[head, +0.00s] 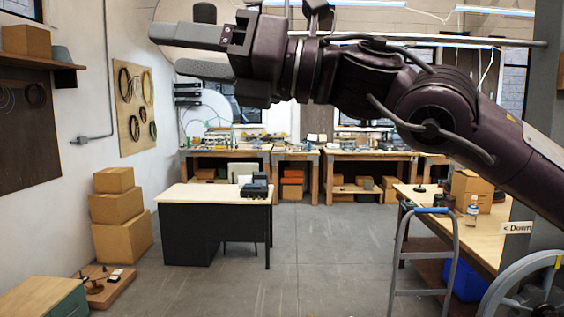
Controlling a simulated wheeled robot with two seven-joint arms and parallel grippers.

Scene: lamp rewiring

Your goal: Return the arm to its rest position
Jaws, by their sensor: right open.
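My right arm comes in from the right edge and stretches across the upper part of the head view. Its gripper (192,54) points left, high in the picture, with its two grey fingers apart and nothing between them. It is held in the air in front of the back wall and touches nothing that I can see. My left gripper is not in view. No lamp can be made out clearly.
A desk (180,194) stands mid-room. Stacked cardboard boxes (120,207) are by the left wall. A workbench (493,222) and a grey step ladder (400,262) are at the right. The middle floor is clear.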

